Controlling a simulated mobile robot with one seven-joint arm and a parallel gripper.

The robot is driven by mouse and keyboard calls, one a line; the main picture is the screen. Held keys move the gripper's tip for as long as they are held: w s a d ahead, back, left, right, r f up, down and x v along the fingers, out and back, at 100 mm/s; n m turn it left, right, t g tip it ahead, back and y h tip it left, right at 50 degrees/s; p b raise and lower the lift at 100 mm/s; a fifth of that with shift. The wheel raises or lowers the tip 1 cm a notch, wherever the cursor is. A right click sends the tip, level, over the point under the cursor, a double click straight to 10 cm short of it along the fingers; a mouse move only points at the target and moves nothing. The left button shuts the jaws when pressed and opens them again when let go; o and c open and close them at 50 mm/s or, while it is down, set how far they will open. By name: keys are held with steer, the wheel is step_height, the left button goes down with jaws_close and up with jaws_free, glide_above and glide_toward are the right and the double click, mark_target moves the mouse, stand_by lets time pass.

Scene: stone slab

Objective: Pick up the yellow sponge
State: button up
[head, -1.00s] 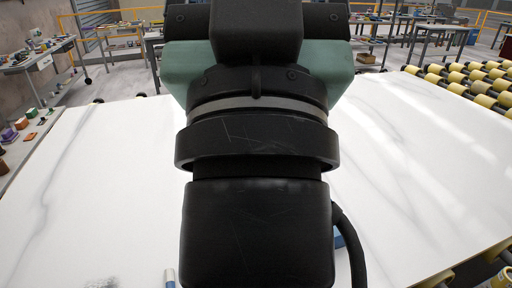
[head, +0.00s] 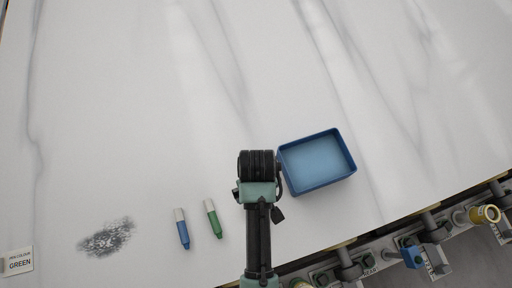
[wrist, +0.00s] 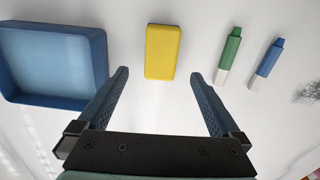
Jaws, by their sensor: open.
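The yellow sponge (wrist: 163,52) lies flat on the white stone slab in the wrist view, a little beyond the fingertips and roughly centred between them. My gripper (wrist: 159,72) is open and empty, with its two blue fingers spread wider than the sponge. In the head view my arm stands over the slab between a blue tray and two markers. The sponge does not show in the head view, where my arm (head: 258,195) covers that part of the slab.
An empty blue tray (head: 282,158) sits right of my arm. A green marker (head: 213,218) and a blue marker (head: 182,229) lie left, near a dark smudge (head: 106,237). A label card (head: 17,262) is at the far left. The slab's far part is clear; rollers line its lower right edge.

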steer(key=shift+s+a+f+p, duration=0.1)
steer(key=shift+f+p, duration=0.25)
steer(key=shift+f, duration=4.75)
steer(key=c, duration=1.3)
steer(key=shift+o, duration=0.2)
steer(key=shift+r, duration=0.1)
step_height(320, 180, up, 10)
steer(key=shift+f, duration=0.1)
